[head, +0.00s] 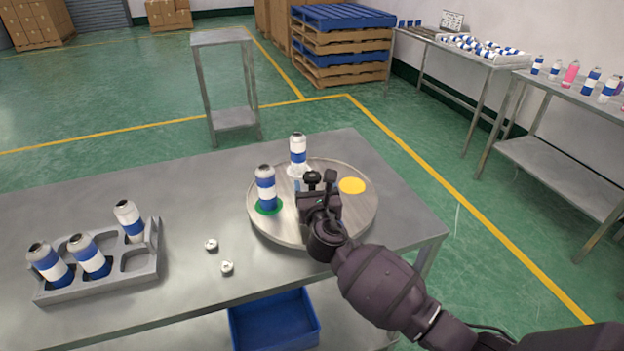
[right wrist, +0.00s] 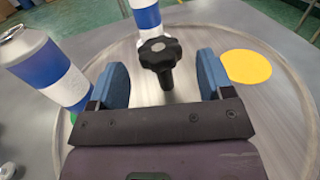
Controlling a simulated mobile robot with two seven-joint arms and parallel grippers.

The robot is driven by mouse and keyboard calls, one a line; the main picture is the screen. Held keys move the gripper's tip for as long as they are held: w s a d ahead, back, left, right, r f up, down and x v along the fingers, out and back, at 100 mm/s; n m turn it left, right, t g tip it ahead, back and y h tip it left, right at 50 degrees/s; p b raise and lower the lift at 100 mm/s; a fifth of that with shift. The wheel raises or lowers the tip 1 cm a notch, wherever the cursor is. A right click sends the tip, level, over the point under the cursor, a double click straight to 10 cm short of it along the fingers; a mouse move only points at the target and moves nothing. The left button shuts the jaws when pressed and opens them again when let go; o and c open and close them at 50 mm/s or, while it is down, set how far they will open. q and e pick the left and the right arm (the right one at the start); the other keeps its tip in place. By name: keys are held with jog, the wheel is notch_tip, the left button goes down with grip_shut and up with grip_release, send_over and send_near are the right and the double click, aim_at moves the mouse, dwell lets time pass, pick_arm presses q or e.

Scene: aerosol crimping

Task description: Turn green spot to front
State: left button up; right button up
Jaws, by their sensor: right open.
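A round turntable (head: 345,222) sits on the metal table. The green spot (head: 268,208) is at its left and has a blue and white can (head: 265,188) standing on it. A yellow spot (head: 352,186) at the right is bare. Another blue and white can (head: 298,152) stands at the back on a pale spot. A black knob (right wrist: 160,55) rises from the turntable. My right gripper (right wrist: 160,85) is open, its blue fingers on either side of the knob's post, with no visible grip. The left gripper is not in view.
A grey tray (head: 150,262) at the left holds several cans. Two small white caps (head: 227,268) lie between tray and turntable. A blue bin (head: 274,322) is below the table's front edge. The table behind the tray is clear.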

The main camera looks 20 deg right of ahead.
aim_at(314, 183)
jog(key=shift+w+d, duration=0.15)
jog(key=shift+w, duration=0.8)
jog(key=shift+w+d, duration=0.15)
jog(key=shift+w, duration=0.75)
jog(key=c, duration=1.3)
